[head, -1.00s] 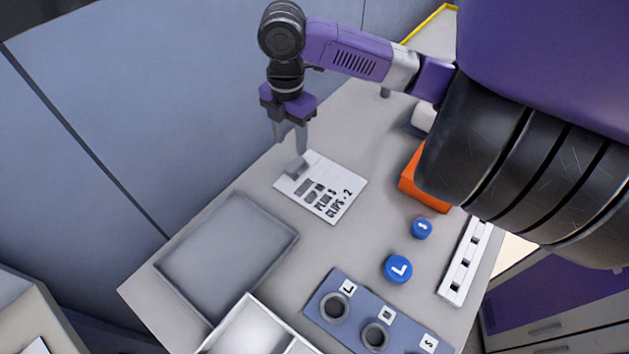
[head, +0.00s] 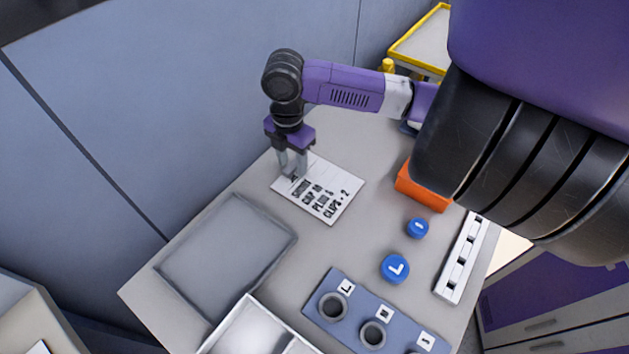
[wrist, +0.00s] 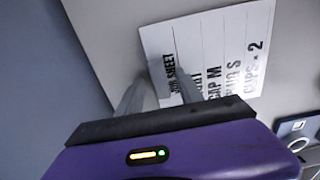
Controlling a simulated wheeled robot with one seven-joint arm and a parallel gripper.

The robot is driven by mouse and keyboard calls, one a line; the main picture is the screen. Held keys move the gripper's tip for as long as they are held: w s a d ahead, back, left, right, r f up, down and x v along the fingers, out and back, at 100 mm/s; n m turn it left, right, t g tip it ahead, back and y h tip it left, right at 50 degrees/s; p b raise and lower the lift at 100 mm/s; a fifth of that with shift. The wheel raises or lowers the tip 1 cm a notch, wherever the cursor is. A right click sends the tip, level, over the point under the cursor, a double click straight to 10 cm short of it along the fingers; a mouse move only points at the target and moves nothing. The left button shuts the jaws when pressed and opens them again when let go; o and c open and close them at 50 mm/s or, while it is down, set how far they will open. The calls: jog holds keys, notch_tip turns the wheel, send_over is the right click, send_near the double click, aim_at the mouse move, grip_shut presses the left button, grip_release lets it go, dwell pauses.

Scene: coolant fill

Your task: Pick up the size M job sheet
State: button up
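The white size M job sheet (head: 330,196) lies flat on the grey bench, with "CAP M" readable in the wrist view (wrist: 232,60). A small grey raised piece shows at its far-left edge in the head view. My gripper (head: 292,172) is low over that edge, pointing down, its two fingers around the raised piece. In the wrist view the fingers (wrist: 160,78) stand apart, over the sheet's near-left corner, with a gap between them. I cannot tell whether they touch the piece, which they partly hide.
A grey shallow tray (head: 207,307) lies left of the sheet, with a white box (head: 226,338) before it. Blue caps (head: 396,268), a blue holder with labelled rings (head: 352,322), a white slotted strip (head: 447,288) and an orange block (head: 424,198) stand to the right. A wall rises behind.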

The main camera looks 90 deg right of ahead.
grip_shut()
